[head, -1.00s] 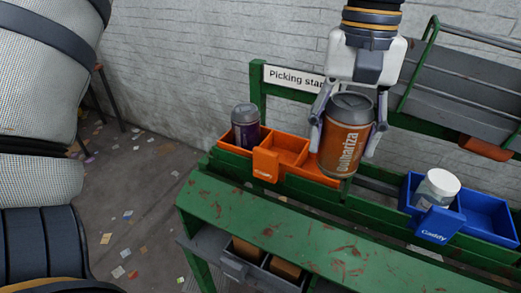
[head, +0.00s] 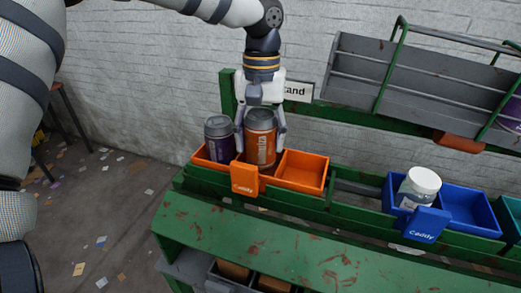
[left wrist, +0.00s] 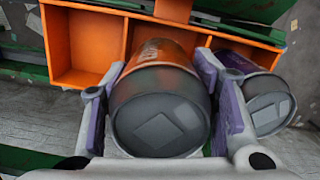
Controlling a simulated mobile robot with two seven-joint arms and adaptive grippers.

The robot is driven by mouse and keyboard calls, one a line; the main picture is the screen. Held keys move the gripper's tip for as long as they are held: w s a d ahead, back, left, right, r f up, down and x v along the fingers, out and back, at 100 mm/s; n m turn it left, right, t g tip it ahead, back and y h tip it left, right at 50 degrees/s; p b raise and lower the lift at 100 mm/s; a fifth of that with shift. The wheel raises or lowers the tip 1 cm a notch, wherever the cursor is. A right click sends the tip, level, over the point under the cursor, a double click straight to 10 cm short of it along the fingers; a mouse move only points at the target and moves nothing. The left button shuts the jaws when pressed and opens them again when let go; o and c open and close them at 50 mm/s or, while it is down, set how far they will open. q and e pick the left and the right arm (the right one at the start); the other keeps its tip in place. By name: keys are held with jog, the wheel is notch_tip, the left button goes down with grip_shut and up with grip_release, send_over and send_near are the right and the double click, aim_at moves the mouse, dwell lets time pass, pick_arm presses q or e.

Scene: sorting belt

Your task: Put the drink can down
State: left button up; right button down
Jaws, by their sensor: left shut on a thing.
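An orange drink can (head: 261,142) with a grey lid stands upright between the fingers of my left gripper (head: 261,132), which is shut on it. The can is at the middle compartment of the orange caddy (head: 305,171); its bottom is hidden, so I cannot tell whether it touches the floor. In the left wrist view the can (left wrist: 160,105) shows lid-first between both finger pads, with the caddy (left wrist: 84,48) beyond. A purple can (head: 219,139) stands in the caddy's left compartment, close beside the gripper. The right compartment is empty. My right gripper is not in view.
The orange caddy sits on a green stand (head: 270,240). A blue caddy (head: 470,210) to the right holds a white-lidded jar (head: 418,187); its right compartment is empty. A grey slatted rack (head: 390,75) rises behind. Dark bins sit on the lower shelf.

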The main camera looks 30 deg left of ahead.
aim_at(260, 113)
pick_arm(q)
notch_tip(260, 113, down, 3)
jog(key=shift+a+f, duration=0.1)
jog(key=shift+f, duration=0.1)
jog(key=shift+s+f, duration=0.15)
jog(key=shift+f, duration=0.35)
jog(key=o, duration=0.8)
jog(key=shift+f, duration=0.2)
jog(key=shift+r, duration=0.15)
jog(key=r, duration=0.4)
jog(key=w+r, duration=0.1)
jog(key=r, duration=0.8)
jog(key=shift+w+a, duration=0.15)
jog(key=shift+a, duration=0.05)
